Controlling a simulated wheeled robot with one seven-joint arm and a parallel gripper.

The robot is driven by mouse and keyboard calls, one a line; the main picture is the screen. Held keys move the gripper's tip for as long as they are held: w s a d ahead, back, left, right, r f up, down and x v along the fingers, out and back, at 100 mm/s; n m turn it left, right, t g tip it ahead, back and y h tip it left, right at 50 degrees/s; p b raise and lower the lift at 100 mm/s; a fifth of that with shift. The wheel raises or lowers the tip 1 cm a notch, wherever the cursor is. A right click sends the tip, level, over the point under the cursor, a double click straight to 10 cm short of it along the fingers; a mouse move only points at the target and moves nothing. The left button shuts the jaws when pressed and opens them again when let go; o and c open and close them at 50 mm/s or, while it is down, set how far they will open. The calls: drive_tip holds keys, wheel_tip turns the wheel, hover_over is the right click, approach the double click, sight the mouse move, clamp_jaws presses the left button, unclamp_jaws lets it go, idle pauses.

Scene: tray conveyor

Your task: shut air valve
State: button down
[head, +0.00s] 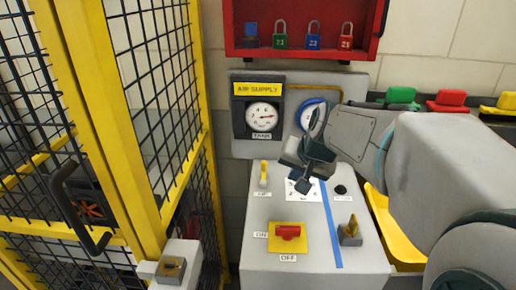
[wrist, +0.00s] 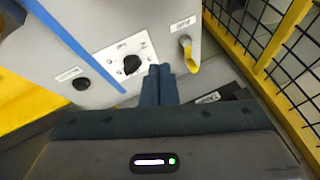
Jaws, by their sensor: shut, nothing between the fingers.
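The air valve (head: 264,174) has a yellow lever handle on a grey fitting. It is at the upper left of the grey console's sloped top, above a small label, with the handle lying up and down in the head view. In the wrist view the yellow lever (wrist: 191,60) is right of centre, by a label reading AIR (wrist: 183,23). My gripper (head: 303,186) is over the console's upper middle, right of the valve. Its dark fingers also show in the wrist view (wrist: 160,68), closed together, empty, just left of the lever and apparently apart from it.
A red switch (head: 288,232) on a yellow plate, a keyed switch (head: 350,232) and a black knob (head: 341,189) share the console (head: 262,272). The AIR SUPPLY gauge (head: 262,116) is on the wall behind. A yellow mesh fence (head: 205,120) stands left. A red lock cabinet (head: 310,54) hangs above.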

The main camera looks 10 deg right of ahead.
drive_tip(key=shift+m+t, duration=0.6)
drive_tip(key=shift+m, duration=0.2)
drive_tip(key=w, duration=0.1)
drive_tip(key=w+d+r, duration=0.1)
drive_tip(key=w, duration=0.3)
drive_tip(key=shift+w+d+r, duration=0.15)
drive_tip(key=shift+w+d, duration=0.1)
drive_tip(key=shift+d, duration=0.15)
approach(264, 173)
drive_tip(key=d+f, duration=0.1)
drive_tip(key=w+d+f, duration=0.1)
drive_tip(key=d, duration=0.1)
drive_tip(key=w+d+f, duration=0.1)
drive_tip(key=shift+d+f, duration=0.2)
drive_tip(key=shift+f, duration=0.1)
drive_tip(key=shift+w+a+r+p, duration=0.15)
drive_tip(key=shift+w+a+p, duration=0.6)
drive_tip(key=shift+a, duration=0.3)
drive_tip(key=shift+w+a, duration=0.5)
drive_tip(key=shift+a, duration=0.05)
